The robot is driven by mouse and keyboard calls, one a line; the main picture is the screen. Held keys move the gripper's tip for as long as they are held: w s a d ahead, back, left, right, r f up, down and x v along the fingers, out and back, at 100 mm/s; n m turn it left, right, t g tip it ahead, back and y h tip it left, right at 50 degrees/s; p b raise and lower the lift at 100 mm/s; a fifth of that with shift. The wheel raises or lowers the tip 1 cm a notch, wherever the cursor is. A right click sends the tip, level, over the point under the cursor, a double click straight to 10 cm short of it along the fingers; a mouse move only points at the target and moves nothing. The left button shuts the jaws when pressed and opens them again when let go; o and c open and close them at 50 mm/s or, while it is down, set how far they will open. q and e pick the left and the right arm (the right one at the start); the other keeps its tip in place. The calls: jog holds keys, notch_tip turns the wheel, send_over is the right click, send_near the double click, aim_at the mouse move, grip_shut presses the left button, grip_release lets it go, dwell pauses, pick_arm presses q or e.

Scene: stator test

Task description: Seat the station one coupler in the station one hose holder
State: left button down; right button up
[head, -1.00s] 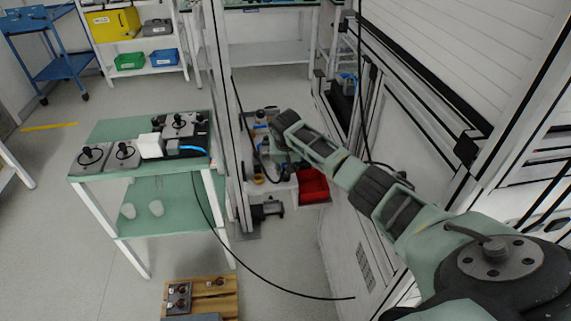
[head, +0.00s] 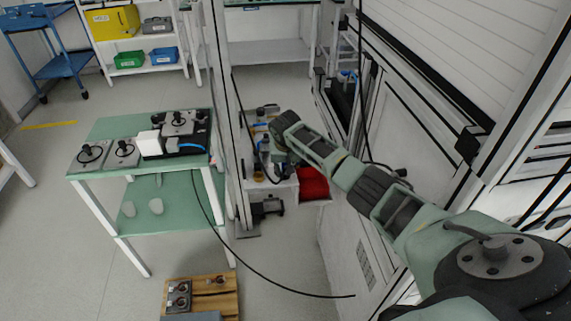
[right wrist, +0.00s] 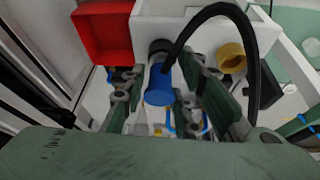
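In the right wrist view a blue cylindrical coupler (right wrist: 159,87) with a dark upper end lies between the two fingers of my right gripper (right wrist: 162,68). A black hose (right wrist: 222,8) passes its upper end and arches over to the right. The fingers are close on both sides of the coupler, but I cannot tell whether they touch it. In the head view my right gripper (head: 278,130) is small and partly hidden among things on a low white stand. I cannot make out the hose holder with certainty. My left gripper is not in view.
A red bin (right wrist: 103,32) stands left of the gripper, and a yellow round part (right wrist: 231,58) lies to the right. A wooden board (head: 228,300) lies on the floor.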

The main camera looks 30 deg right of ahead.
jog(key=o, duration=0.3)
jog(key=shift+r, duration=0.2)
notch_tip(320, 180, up, 10)
jog(key=shift+f, duration=0.2)
jog(key=shift+f, duration=0.1)
dwell(0.5)
